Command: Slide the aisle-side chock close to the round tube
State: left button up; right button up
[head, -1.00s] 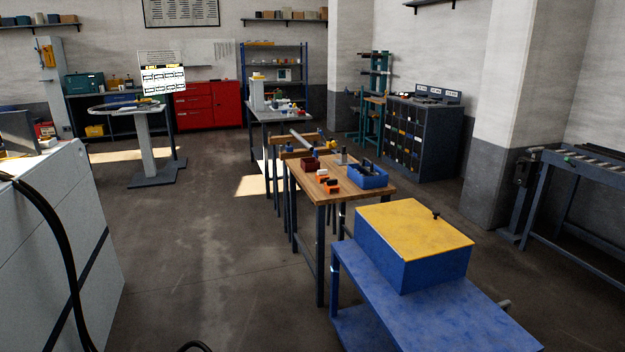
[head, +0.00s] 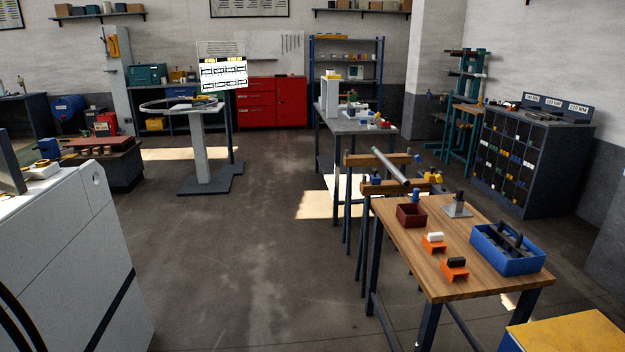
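A grey round tube (head: 390,167) lies across two trestles with wooden top beams, a far beam (head: 360,160) and a near beam (head: 380,188). Small blue and yellow pieces sit on the beams beside the tube. A yellow piece (head: 433,177) is at the right end of the near beam, and a blue one (head: 415,195) shows near the tube's near end. They are too small to tell which is the aisle-side chock or how far it is from the tube. Neither gripper is in view.
A wooden table (head: 400,238) stands in front of the trestles, holding a dark red bin (head: 411,216), orange blocks and a blue tote (head: 507,262). A white cabinet (head: 80,250) is at left. The floor aisle (head: 240,260) between is clear. A yellow-topped box (head: 570,335) is lower right.

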aim_at(430, 177)
jog(key=i+j+z, duration=0.1)
jog(key=i+z, duration=0.15)
jog(key=i, duration=0.45)
jog(key=i+j+z, duration=0.3)
jog(key=i, duration=0.35)
jog(key=i+j+z, duration=0.25)
jog(key=i+j, duration=0.15)
jog(key=i, duration=0.25)
jog(key=i+j+z, duration=0.25)
jog(key=i+j, duration=0.25)
jog(key=i, duration=0.15)
